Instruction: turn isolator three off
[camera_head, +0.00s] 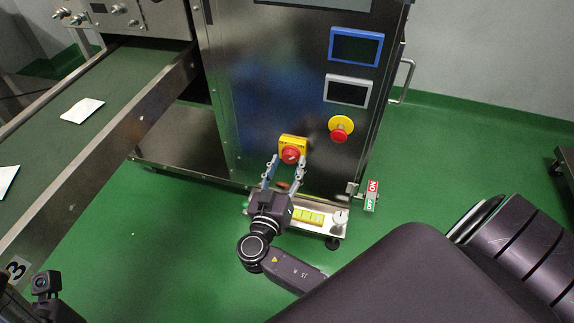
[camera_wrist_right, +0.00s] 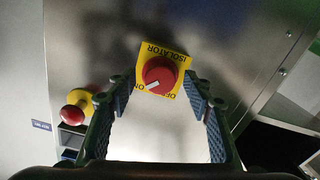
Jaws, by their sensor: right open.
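The isolator is a yellow plate (camera_head: 300,142) with a round red knob (camera_head: 290,154), low on the front of the steel cabinet. In the right wrist view, the knob (camera_wrist_right: 160,74) sits on the yellow plate, marked ISOLATOR and upside down in the picture. The knob's white mark points to the lower left there; the small position lettering is partly hidden. My right gripper (camera_head: 285,168) is open, its fingers pointing at the isolator. In the wrist view its fingertips (camera_wrist_right: 160,90) lie either side of the knob, apart from it.
A red and yellow emergency button (camera_head: 341,130) and two screens (camera_head: 355,46) are on the cabinet. A red and green ON/OFF tag (camera_head: 371,195) hangs right.

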